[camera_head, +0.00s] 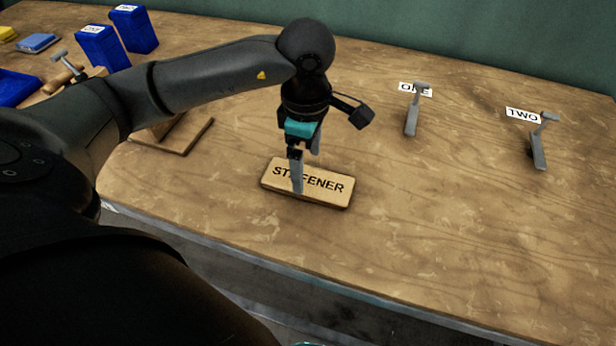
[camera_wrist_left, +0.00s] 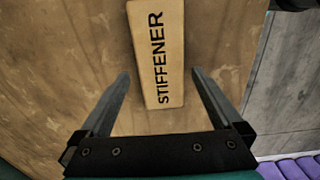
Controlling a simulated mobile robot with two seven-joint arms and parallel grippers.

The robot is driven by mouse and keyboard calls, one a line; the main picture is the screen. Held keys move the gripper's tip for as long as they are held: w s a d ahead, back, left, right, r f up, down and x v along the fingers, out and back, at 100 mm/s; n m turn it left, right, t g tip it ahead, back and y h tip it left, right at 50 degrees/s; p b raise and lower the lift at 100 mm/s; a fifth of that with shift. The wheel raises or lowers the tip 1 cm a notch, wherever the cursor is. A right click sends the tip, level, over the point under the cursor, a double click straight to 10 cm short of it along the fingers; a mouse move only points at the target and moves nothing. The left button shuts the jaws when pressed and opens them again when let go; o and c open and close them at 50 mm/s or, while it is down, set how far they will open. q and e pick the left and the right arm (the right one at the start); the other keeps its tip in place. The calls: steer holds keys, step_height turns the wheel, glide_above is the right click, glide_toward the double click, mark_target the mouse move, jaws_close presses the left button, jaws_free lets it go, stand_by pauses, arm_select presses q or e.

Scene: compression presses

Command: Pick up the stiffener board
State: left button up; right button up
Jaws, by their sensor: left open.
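The stiffener board (camera_head: 325,187) is a flat light-wood block with black lettering, lying on the wooden table near its front edge. My left gripper (camera_head: 303,178) is above the board in the head view, pointing down, and one finger hides part of the lettering. In the left wrist view the board (camera_wrist_left: 160,50) lies ahead between the two open fingers (camera_wrist_left: 160,82), with its near end between the fingertips. The fingers stand apart from its sides, and nothing is held. My right gripper is not in view.
Grey metal clamps (camera_head: 412,112) and (camera_head: 539,150) stand by the labels ONE and TWO. Blue boxes (camera_head: 104,48) and a wooden piece (camera_head: 172,134) are at the left. The table's front edge (camera_head: 250,258) is close to the board; table to the right is clear.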

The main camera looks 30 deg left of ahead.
mark_target(308, 179)
arm_select(q)
step_height(308, 179, down, 4)
steer(key=shift+d+r+b, duration=0.1)
steer(key=shift+d+b, duration=0.05)
steer(key=shift+b, duration=0.15)
steer(key=shift+r, duration=0.1)
steer(key=c, duration=1.2)
